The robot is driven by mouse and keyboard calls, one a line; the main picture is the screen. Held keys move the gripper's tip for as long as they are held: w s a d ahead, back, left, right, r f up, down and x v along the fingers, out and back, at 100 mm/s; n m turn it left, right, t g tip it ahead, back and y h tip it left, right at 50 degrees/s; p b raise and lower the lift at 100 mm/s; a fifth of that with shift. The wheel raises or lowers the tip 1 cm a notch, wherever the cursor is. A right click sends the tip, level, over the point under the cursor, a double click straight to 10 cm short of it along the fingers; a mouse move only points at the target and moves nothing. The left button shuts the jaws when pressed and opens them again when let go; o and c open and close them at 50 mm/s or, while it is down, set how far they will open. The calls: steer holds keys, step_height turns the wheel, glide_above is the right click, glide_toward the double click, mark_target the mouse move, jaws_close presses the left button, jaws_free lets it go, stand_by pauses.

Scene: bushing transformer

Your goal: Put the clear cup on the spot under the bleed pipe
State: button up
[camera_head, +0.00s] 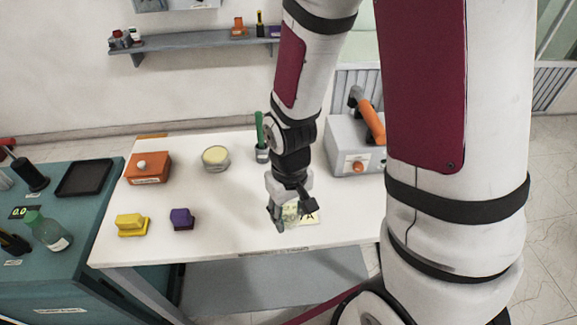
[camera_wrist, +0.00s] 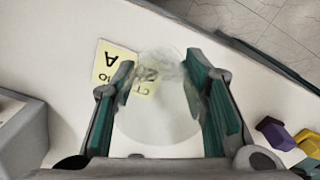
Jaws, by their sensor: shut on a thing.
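My gripper (camera_head: 291,213) is low over the front part of the white table (camera_head: 225,238), and its jaws are shut around the clear cup (camera_head: 290,210). In the wrist view the clear cup (camera_wrist: 158,118) shows as a pale see-through round between the two green-lined fingers (camera_wrist: 161,85). A yellow label marked A (camera_head: 311,218) lies beside and partly behind the cup; it also shows in the wrist view (camera_wrist: 105,66). More lettering shows through the cup. I cannot tell whether the cup touches the table. I cannot make out the bleed pipe.
A grey box (camera_head: 342,150) with an orange handle stands behind right. A yellow block (camera_head: 132,225), purple block (camera_head: 181,219), orange box (camera_head: 148,169) and round tin (camera_head: 215,157) stand left. A green-handled item (camera_head: 261,140) stands behind my gripper. The table's front edge is close.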

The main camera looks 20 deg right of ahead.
steer(key=shift+d, duration=0.3)
steer(key=w+d, duration=0.1)
steer(key=w, duration=0.4)
steer(key=w+d+f, duration=0.1)
steer(key=w, duration=0.4)
steer(key=w+d, duration=0.1)
steer(key=w, duration=0.4)
steer(key=shift+d+f+p, duration=0.15)
steer(key=shift+f+p, duration=0.1)
steer(key=shift+p, duration=0.1)
steer(key=shift+f+p, duration=0.45)
steer(key=shift+f, duration=1.3)
steer(key=shift+w+f, duration=0.1)
steer(key=shift+f, duration=0.05)
steer(key=o, duration=1.1)
steer(key=shift+o, duration=0.2)
